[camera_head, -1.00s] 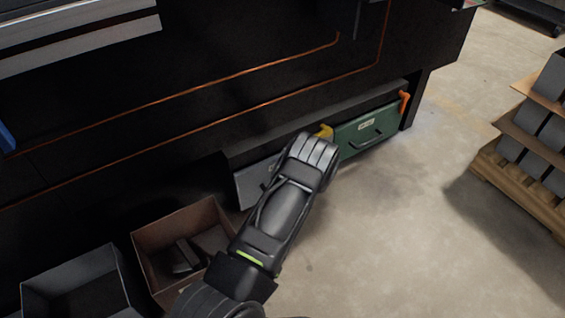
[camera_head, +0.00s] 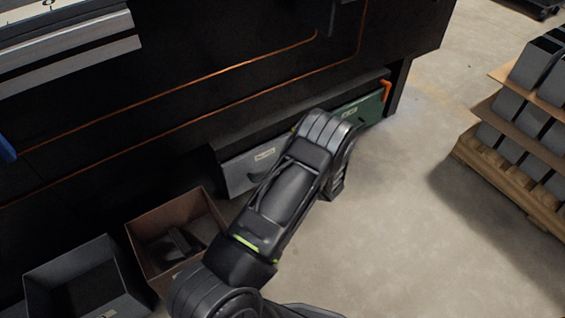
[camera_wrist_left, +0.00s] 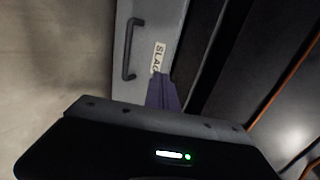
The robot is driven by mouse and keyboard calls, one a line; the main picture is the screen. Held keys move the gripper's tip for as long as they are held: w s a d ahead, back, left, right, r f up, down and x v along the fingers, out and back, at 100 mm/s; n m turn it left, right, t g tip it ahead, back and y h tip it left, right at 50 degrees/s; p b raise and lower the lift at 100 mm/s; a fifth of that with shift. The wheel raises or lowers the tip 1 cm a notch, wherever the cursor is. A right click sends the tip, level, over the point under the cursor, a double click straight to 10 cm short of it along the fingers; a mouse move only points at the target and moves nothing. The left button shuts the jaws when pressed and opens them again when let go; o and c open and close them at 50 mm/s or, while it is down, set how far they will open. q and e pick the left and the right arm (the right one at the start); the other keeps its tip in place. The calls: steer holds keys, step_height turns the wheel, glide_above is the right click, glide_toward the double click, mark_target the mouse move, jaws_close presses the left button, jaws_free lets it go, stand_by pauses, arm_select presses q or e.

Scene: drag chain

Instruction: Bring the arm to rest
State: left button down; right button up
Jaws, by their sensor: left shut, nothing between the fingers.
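My arm (camera_head: 285,195) reaches up from the bottom of the head view and bends down at its far end, in front of the low drawers. In the left wrist view the narrow purple-grey fingers of my left gripper (camera_wrist_left: 163,93) are together and empty. They point toward a grey drawer front with a dark handle (camera_wrist_left: 131,48) and a label starting "SLA"; I cannot tell whether they touch it. In the head view the grey drawer (camera_head: 240,174) shows left of the arm and the green drawer (camera_head: 367,110) is partly hidden behind it. My right gripper is not in view.
A brown open box (camera_head: 150,240) with dark pieces in it and a grey open box (camera_head: 60,275) stand on the floor at lower left. A wooden pallet (camera_head: 500,185) with stacked grey blocks stands at the right. The floor (camera_head: 400,230) between is clear.

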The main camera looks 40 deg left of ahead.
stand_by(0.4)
